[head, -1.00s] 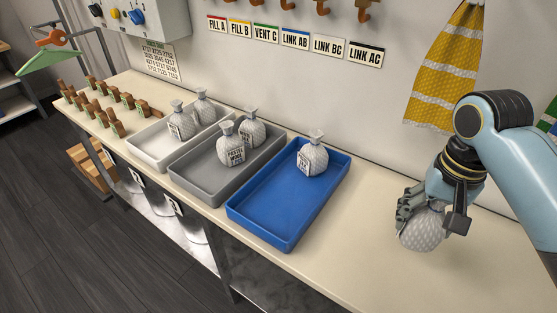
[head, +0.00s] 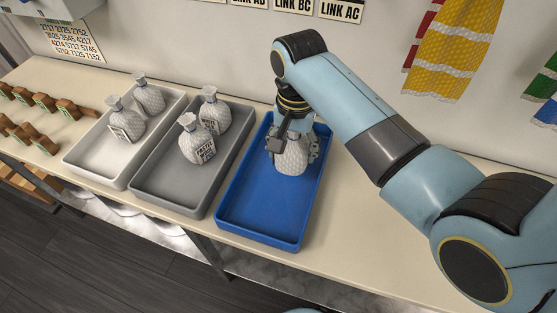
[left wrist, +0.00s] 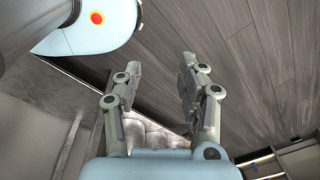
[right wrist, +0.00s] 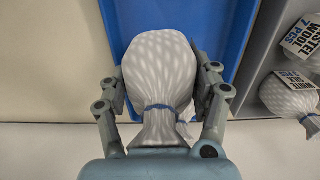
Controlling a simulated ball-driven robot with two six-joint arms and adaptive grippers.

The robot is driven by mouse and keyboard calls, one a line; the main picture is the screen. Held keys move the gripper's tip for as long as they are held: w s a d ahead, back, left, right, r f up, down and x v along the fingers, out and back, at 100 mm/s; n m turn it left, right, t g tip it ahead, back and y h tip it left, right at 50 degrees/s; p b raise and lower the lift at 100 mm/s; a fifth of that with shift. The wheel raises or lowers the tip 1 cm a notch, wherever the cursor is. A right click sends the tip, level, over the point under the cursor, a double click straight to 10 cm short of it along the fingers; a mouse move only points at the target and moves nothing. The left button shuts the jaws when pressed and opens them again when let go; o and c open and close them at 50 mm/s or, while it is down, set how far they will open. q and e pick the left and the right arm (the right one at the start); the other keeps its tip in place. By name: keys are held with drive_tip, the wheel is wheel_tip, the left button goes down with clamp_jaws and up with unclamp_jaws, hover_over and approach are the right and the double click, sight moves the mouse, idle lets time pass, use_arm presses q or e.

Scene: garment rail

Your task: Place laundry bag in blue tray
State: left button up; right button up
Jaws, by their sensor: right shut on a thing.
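My right gripper (head: 292,148) is shut on a white patterned laundry bag (head: 291,163) over the far half of the blue tray (head: 258,205). In the right wrist view the held bag (right wrist: 160,75) sits between both fingers, its blue-tied neck towards the palm, with the blue tray (right wrist: 222,25) behind it. I cannot tell whether the bag touches the tray floor. The bag seen earlier at the tray's far end is hidden behind my gripper and the held bag. My left gripper (left wrist: 160,70) is open and empty, seen only in the left wrist view.
Left of the blue tray stand a grey tray (head: 168,190) and a white tray (head: 90,165), each holding two tied bags. Brown wooden pieces (head: 42,101) lie at the table's left. The near half of the blue tray is clear. A yellow cloth (head: 460,50) hangs at the wall.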

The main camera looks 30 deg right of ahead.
drive_tip(key=shift+w+a+f, duration=0.5)
drive_tip(key=shift+w+a, duration=0.1)
drive_tip(key=shift+a, duration=0.05)
drive_tip(key=shift+w+a+f, duration=0.2)
drive_tip(key=shift+a+f, duration=0.15)
drive_tip(key=shift+f, duration=0.1)
wheel_tip(320, 180, down, 4)
drive_tip(key=shift+r, duration=0.1)
use_arm(q)
drive_tip(key=shift+w+a, duration=0.2)
drive_tip(key=shift+w, duration=0.55)
drive_tip(key=shift+s, duration=0.1)
use_arm(e)
drive_tip(key=o, duration=1.4)
drive_tip(key=shift+s, duration=0.1)
